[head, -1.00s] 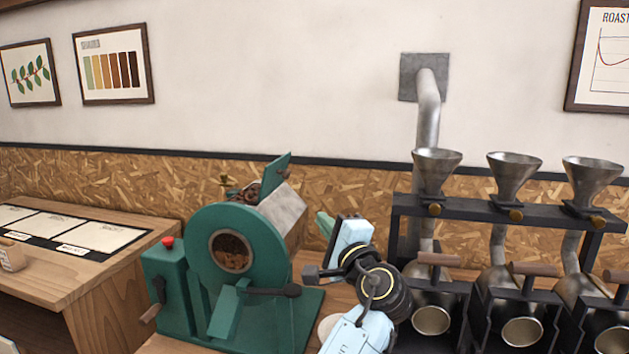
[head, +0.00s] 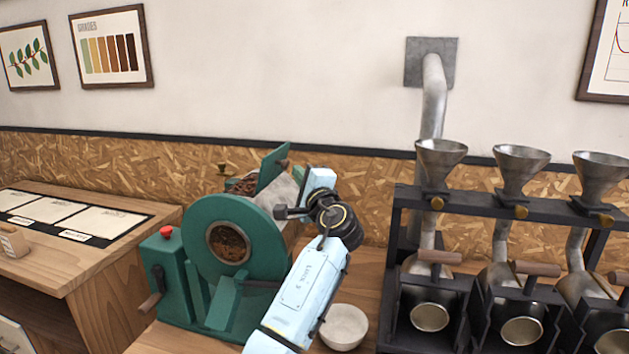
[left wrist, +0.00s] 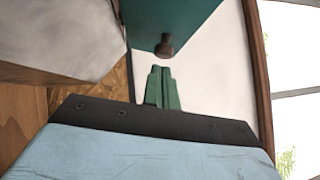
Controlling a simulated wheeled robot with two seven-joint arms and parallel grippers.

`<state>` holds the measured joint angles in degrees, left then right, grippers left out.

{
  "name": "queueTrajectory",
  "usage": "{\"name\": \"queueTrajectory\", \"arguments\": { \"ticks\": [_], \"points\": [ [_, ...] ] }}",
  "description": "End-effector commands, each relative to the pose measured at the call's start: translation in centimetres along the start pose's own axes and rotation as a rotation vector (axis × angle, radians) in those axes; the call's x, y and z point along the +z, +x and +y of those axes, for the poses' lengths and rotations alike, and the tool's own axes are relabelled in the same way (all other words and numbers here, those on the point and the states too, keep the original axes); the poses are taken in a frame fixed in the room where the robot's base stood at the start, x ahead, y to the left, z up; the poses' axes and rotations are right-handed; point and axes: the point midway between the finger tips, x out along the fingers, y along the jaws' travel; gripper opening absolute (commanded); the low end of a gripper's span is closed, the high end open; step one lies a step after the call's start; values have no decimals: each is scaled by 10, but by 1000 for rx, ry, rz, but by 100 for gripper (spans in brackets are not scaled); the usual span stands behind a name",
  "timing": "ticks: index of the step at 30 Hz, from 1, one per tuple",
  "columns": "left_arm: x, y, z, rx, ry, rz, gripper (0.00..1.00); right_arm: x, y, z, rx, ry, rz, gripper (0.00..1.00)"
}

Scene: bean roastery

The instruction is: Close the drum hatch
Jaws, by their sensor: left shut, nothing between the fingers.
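The drum hatch (head: 271,168) is a green flap standing raised at the top of the green roaster drum (head: 205,222), so the drum is open and brown beans (head: 243,187) show inside. The hatch also shows in the left wrist view (left wrist: 185,18), with a dark brown knob (left wrist: 165,46) on it. My left gripper (head: 296,169) is at the right of the raised hatch. In the left wrist view its green fingers (left wrist: 161,72) are shut and empty, with their tips just short of the knob in the picture; I see no clear contact. My right gripper is out of view.
A pale bowl (head: 344,326) stands on the counter by my left arm. A dark rack with metal funnels (head: 441,158) and small drums stands to the right. A wooden table (head: 90,262) with sheets is at the left. A red button (head: 166,231) tops the roaster's box.

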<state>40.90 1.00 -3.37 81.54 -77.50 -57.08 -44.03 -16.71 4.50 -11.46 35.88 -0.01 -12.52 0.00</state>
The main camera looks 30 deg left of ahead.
Motion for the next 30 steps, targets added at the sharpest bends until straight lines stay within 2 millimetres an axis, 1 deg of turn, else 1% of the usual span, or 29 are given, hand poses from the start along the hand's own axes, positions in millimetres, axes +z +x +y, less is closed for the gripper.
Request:
{"name": "queueTrajectory", "arguments": {
  "ticks": [5, 15, 30],
  "points": [
    [7, 7, 0, -1, 0, 1, 0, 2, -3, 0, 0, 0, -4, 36],
    [8, 7, 0, 0, -1, 1, 0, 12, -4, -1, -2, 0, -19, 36],
    [11, 10, -6, 51, -59, 0, 0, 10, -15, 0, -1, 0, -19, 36]
  ]
}}
